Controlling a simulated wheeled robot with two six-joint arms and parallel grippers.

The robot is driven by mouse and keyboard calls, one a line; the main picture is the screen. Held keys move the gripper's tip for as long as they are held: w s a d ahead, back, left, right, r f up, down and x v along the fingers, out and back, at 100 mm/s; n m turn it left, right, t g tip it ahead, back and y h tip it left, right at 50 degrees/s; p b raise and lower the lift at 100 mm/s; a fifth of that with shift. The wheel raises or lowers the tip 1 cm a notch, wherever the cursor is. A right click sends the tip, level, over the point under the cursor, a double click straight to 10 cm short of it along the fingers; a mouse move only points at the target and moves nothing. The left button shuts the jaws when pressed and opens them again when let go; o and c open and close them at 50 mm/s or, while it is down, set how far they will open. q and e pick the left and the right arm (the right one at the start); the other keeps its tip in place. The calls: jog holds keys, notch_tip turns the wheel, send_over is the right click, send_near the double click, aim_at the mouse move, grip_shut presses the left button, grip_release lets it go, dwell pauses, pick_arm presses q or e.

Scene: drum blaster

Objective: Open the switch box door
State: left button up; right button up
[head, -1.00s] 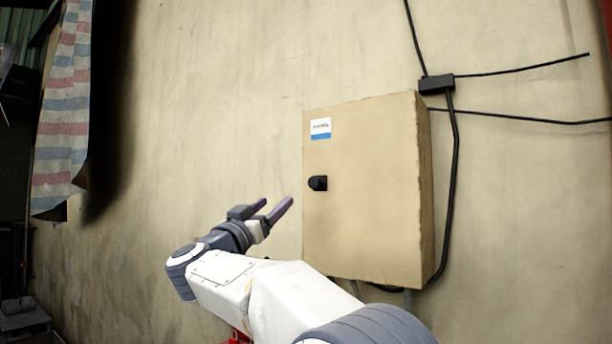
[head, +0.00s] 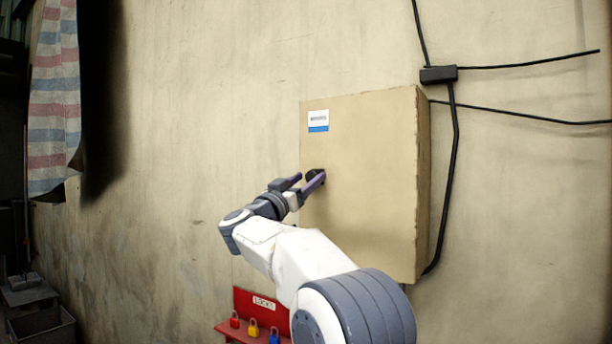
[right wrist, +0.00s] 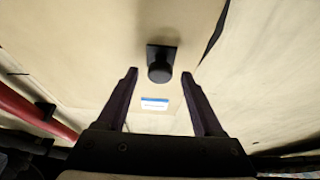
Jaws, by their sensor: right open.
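The tan switch box (head: 365,220) is fixed to the wall with its door shut. Its black knob (head: 311,174) sits near the door's left edge, partly hidden behind my right gripper in the head view. My right gripper (head: 308,180) is open at the knob. In the right wrist view the knob (right wrist: 160,66) stands ahead of and between the two open fingertips (right wrist: 162,75), and I see no finger touching it. A white and blue label (head: 318,121) is on the door; it also shows in the right wrist view (right wrist: 155,104). My left gripper is not in view.
A red lock rack (head: 250,302) with several coloured padlocks is low on the wall below the box. Black cables and a junction block (head: 438,74) run right of the box. A striped cloth (head: 54,100) hangs at far left. The wall left of the box is clear.

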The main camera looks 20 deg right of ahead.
grip_shut()
dwell(1.4)
